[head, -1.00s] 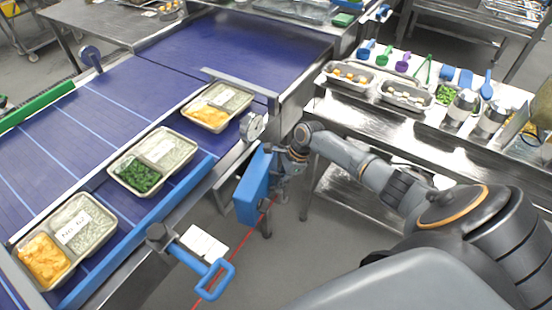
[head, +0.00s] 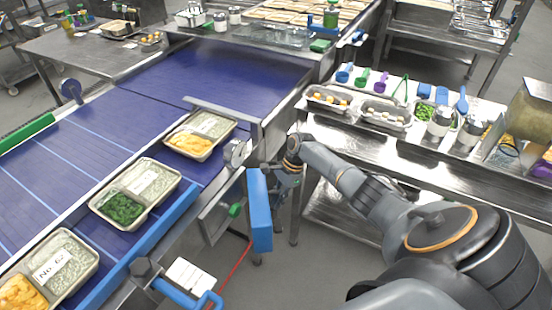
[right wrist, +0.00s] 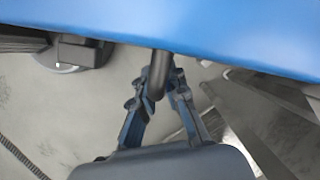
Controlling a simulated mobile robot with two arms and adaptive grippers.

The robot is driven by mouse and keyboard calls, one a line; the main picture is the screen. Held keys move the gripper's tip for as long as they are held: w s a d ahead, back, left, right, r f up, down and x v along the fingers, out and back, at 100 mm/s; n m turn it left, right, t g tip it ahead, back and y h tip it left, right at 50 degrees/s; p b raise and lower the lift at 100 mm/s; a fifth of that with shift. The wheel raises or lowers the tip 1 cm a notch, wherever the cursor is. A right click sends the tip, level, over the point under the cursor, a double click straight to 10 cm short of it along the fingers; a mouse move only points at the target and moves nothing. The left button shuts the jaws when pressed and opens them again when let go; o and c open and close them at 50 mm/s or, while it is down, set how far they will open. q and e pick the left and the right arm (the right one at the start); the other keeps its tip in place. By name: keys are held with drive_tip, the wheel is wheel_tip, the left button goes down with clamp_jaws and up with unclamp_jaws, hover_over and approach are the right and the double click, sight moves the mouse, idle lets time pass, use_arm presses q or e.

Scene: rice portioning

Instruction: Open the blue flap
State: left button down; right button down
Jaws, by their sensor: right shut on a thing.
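The blue flap (head: 260,212) hangs beside the conveyor frame, seen at a steep angle, swung out from the grey panel (head: 214,214). A green knob (head: 235,210) shows on that panel. The flap's blue face also fills the top of the right wrist view (right wrist: 200,30). My right gripper (head: 272,170) is at the flap's upper right side. In the right wrist view, its fingers (right wrist: 156,92) are shut on a dark rod-like handle (right wrist: 158,72) that sticks out from the flap. My left gripper is in neither view.
Several filled trays, one with green food (head: 122,208), stand along the blue conveyor (head: 60,150). A blue looped handle (head: 190,298) is at the front. A steel table (head: 350,135) with pans and scoops stands right. Open floor lies below the flap.

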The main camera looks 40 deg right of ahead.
drive_tip(key=shift+d, duration=0.1)
drive_tip(key=c, duration=1.7)
unclamp_jaws()
drive_tip(key=shift+o, duration=0.2)
drive_tip(key=shift+r, duration=0.2)
drive_tip(key=v, duration=1.1)
drive_tip(key=shift+d+r, duration=0.15)
drive_tip(key=shift+r, duration=0.2)
